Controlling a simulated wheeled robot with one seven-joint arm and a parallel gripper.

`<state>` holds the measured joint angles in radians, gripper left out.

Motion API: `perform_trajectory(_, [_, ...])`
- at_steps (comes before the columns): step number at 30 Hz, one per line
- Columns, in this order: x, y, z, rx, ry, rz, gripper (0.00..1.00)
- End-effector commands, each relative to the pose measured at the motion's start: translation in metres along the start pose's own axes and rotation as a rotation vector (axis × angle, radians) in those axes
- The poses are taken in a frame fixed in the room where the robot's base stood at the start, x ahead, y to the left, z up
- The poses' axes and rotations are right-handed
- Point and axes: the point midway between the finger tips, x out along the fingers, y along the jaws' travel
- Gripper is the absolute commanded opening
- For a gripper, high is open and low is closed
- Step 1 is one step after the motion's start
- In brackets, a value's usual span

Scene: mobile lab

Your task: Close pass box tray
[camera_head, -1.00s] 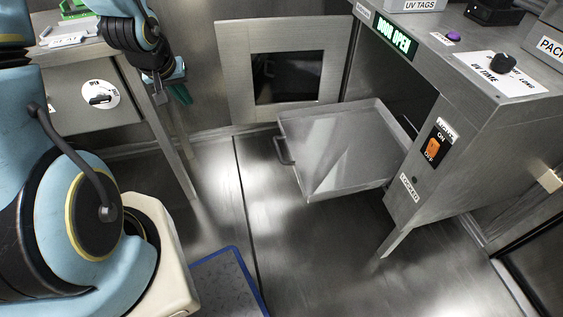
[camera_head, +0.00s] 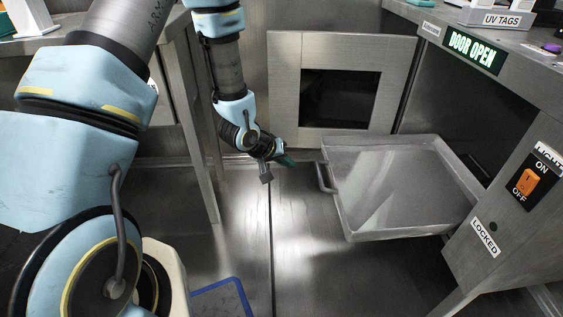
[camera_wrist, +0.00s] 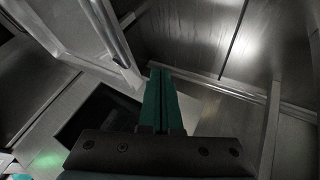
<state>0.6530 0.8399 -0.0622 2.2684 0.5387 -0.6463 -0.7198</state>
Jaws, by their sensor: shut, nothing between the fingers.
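The pass box tray (camera_head: 400,185) is a shallow grey metal tray, pulled out from the pass box (camera_head: 500,235) at the right in the head view. Its bar handle (camera_head: 322,180) is on its left side. In the wrist view the tray (camera_wrist: 68,28) and its handle (camera_wrist: 106,30) are at the upper left. My gripper (camera_head: 289,161) is left of the tray and just above and left of the handle, apart from it. In the wrist view its green fingers (camera_wrist: 161,74) are together and empty.
The pass box door (camera_head: 285,85), with a dark window, stands open behind the tray. A sign (camera_head: 474,50) reads DOOR OPEN. An orange switch (camera_head: 528,181) is on the box. A table (camera_head: 190,110) stands left. The floor before the tray is clear.

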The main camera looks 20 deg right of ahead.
Motion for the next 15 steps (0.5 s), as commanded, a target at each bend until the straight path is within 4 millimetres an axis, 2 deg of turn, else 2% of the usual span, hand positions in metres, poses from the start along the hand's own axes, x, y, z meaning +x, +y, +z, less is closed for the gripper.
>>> perform_trajectory(1, [0.014, -0.001, 0.003, 0.002, -0.002, 0.001, 0.00])
perform_trajectory(5, [0.039, -0.001, 0.002, 0.002, -0.001, 0.001, 0.00])
perform_trajectory(6, [0.038, 0.009, -0.001, 0.006, 0.001, 0.003, 0.00])
perform_trajectory(9, [0.042, 0.022, -0.002, 0.004, 0.001, 0.001, 0.00])
perform_trajectory(15, [0.046, 0.036, -0.004, 0.001, 0.000, 0.000, 0.00])
